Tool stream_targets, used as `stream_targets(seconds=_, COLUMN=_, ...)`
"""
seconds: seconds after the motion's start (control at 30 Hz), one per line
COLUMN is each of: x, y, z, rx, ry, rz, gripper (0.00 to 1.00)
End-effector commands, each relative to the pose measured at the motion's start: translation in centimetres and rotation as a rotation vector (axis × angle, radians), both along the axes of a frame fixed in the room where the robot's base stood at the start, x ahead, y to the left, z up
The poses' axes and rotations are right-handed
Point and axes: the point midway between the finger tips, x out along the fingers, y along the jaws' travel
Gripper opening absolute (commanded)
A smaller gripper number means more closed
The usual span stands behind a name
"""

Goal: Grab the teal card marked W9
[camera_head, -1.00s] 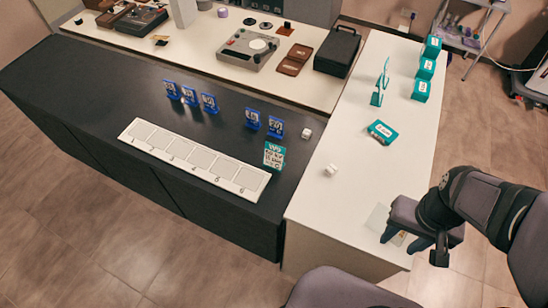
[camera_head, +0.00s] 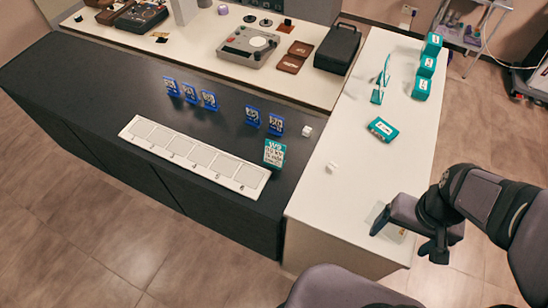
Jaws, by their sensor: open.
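The teal card marked W9 (camera_head: 274,153) stands on the black counter near its right end, beside the numbered strip. It has a teal top band and white lines of text below. My gripper (camera_head: 397,246) is over the near right end of the white counter, well to the right of the card and apart from it. It is open and I see nothing held. A pale flat piece (camera_head: 378,211) lies partly hidden under the gripper.
A white strip with numbered squares (camera_head: 190,155) lies in front of several blue cards (camera_head: 208,100). Small white blocks (camera_head: 331,167) (camera_head: 307,130), a teal box (camera_head: 382,129), stacked-looking teal boxes (camera_head: 421,88) and a teal stand (camera_head: 380,83) are nearby.

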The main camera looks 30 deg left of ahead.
Motion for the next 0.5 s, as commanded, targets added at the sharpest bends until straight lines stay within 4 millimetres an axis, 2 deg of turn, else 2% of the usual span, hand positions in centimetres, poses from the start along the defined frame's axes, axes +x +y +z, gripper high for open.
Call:
stream_targets(seconds=0.27, x=0.4, y=0.2, z=-0.2, rx=-0.002, ry=-0.002, rz=0.002, gripper=0.83)
stream_targets(seconds=0.37, x=1.6, y=0.7, z=-0.9, rx=-0.008, ry=-0.008, rz=0.008, gripper=0.83)
stream_targets(seconds=0.5, x=5.3, y=2.6, z=-2.5, rx=-0.028, ry=-0.031, rz=0.024, gripper=0.83)
